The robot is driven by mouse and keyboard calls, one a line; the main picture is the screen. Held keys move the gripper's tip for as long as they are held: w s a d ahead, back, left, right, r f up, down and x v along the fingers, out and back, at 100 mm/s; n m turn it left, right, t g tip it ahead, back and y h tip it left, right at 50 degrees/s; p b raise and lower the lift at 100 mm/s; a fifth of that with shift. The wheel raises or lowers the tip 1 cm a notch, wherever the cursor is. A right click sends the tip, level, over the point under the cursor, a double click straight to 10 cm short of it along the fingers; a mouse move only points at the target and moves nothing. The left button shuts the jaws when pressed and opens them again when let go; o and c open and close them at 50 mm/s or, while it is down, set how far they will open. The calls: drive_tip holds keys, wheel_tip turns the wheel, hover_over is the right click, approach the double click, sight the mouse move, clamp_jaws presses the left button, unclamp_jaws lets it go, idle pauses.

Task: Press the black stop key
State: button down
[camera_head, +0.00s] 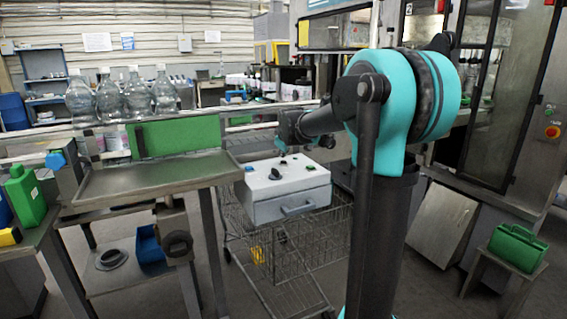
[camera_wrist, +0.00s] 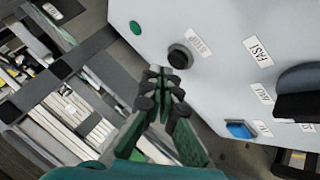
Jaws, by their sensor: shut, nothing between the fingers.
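The round black key (camera_wrist: 180,57) sits on the pale control panel (camera_wrist: 225,25), beside a small white label whose print I cannot read surely. My gripper (camera_wrist: 165,78) is shut and empty, its fingertips just below and left of the black key in the wrist view. I cannot tell whether they touch the panel. A green button (camera_wrist: 136,27) lies farther up and left. In the head view the white control box (camera_head: 285,184) stands below my gripper (camera_head: 281,150); the arm comes in from the right, over the back of the box.
A black dial (camera_wrist: 300,92) with labels around it, one reading FAST, and a blue button (camera_wrist: 240,130) are on the same panel. A wire cart (camera_head: 300,250) stands under the box. A steel table (camera_head: 160,180) with a green panel is to its left.

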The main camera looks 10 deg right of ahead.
sight(284, 162)
drive_tip(key=shift+r, duration=0.1)
drive_tip(key=shift+r, duration=2.5)
